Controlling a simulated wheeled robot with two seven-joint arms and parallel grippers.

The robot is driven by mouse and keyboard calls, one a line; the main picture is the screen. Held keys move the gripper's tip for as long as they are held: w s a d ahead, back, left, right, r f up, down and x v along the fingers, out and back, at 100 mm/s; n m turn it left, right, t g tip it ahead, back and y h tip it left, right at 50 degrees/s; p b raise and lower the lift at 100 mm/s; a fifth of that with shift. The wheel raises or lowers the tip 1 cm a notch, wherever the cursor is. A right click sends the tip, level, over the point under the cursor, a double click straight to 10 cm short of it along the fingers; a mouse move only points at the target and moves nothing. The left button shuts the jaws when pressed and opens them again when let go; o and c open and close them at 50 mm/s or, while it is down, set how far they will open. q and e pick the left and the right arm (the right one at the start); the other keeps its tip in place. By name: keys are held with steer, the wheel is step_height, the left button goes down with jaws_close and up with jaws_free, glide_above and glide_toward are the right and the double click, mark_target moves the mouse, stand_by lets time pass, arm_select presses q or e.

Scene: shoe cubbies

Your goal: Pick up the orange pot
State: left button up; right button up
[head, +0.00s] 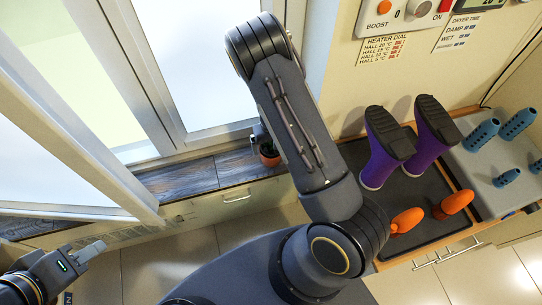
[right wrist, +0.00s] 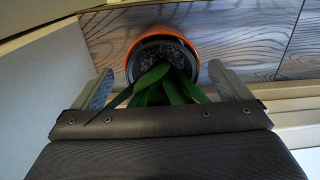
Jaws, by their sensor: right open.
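The orange pot (right wrist: 133,58) holds dark soil and a plant with long green leaves, and it stands on the dark wood-grain sill. In the head view the pot (head: 269,158) is small and partly hidden by my right arm. My right gripper (right wrist: 162,84) is open, with one finger on each side of the pot in the right wrist view. The fingers look apart from the pot; the leaves reach towards the gripper body. My left gripper (head: 92,250) is at the lower left, far from the pot; its finger gap is unclear.
The sill (head: 190,179) runs below a window, with an open window frame (head: 80,140) on the left. Right of my arm, a dark tray (head: 425,195) holds purple boots (head: 382,150) and orange shoe inserts (head: 406,220). Blue perforated inserts (head: 481,135) lie further right.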

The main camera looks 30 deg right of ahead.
mark_target(271, 147)
steer(key=shift+a+f, duration=0.1)
steer(key=shift+f, duration=1.45)
steer(key=shift+c, duration=0.5)
steer(key=c, duration=1)
steer(key=shift+r, duration=0.15)
steer(key=shift+c, duration=0.2)
